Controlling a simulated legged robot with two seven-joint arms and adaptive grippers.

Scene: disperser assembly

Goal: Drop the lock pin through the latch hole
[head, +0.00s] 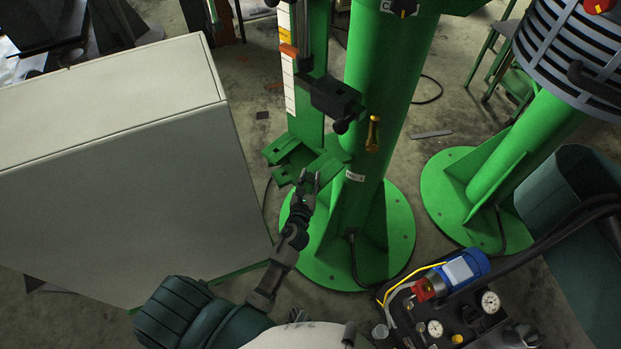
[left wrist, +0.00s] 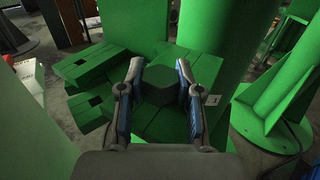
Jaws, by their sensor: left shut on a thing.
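My left gripper (head: 309,182) is at the green latch brackets (head: 287,150) low on the green column. In the left wrist view, the gripper's two fingers (left wrist: 160,70) stand on either side of a dark green, six-sided head (left wrist: 158,88), which looks like the top of the lock pin. The gripper is shut on it. The latch brackets (left wrist: 97,72) show beyond and to the left of the fingers, with dark square openings. My right gripper is not in view.
A large grey cabinet (head: 110,170) stands close on the left. The thick green column (head: 385,90) rises just right of the gripper, with a brass fitting (head: 373,133) on it. A black clamp (head: 332,97) sticks out above the brackets. Another green post (head: 520,150) stands right.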

